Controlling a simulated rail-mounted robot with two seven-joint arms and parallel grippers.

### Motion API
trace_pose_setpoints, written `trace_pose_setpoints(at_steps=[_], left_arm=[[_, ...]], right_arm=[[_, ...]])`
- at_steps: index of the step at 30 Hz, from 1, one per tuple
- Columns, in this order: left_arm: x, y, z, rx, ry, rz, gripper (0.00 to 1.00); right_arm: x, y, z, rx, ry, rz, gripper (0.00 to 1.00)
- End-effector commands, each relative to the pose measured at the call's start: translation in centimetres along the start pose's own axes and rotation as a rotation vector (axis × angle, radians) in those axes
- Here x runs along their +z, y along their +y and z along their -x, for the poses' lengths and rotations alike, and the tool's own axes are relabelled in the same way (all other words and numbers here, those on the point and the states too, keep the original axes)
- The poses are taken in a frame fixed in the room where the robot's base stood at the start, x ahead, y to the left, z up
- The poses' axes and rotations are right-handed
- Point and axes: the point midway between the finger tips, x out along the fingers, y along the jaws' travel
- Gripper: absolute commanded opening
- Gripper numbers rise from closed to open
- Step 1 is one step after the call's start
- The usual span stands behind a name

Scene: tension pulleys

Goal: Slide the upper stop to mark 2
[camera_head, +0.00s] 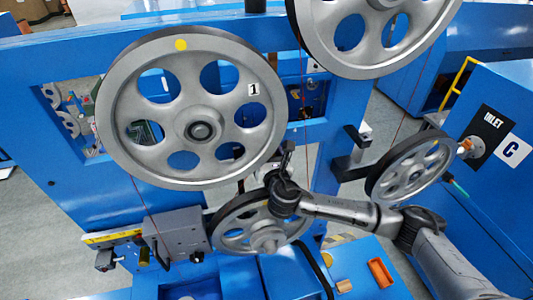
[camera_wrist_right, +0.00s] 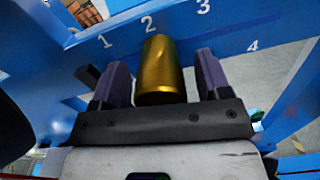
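In the right wrist view a gold cylinder (camera_wrist_right: 157,72), which looks like the knob of the upper stop, stands between the two dark purple fingers of my right gripper (camera_wrist_right: 166,80). The fingers are spread, with a visible gap on the right side; contact on the left is unclear. In the head view my right gripper (camera_head: 284,158) is partly hidden beside the large numbered wheel (camera_head: 200,130), and the stop cannot be made out. My left gripper is not in view.
A lower wheel (camera_head: 228,235) sits below my right wrist. A smaller wheel (camera_head: 410,168) stands to the right, near the blue inlet cabinet (camera_head: 500,195). A grey box (camera_head: 178,235) is at lower left.

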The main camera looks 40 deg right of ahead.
Motion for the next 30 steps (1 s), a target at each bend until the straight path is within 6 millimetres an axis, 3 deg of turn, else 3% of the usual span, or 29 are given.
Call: trace_pose_setpoints(at_steps=[11,24,30], left_arm=[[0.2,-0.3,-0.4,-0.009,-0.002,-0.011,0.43],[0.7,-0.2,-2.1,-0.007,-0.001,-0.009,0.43],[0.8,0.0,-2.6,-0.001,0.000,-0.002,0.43]], right_arm=[[-0.2,0.0,1.1,0.002,0.001,0.001,0.70],[-0.3,0.0,9.4,0.003,0.002,-0.001,0.70],[-0.1,0.0,12.2,0.001,0.001,0.000,0.70]])
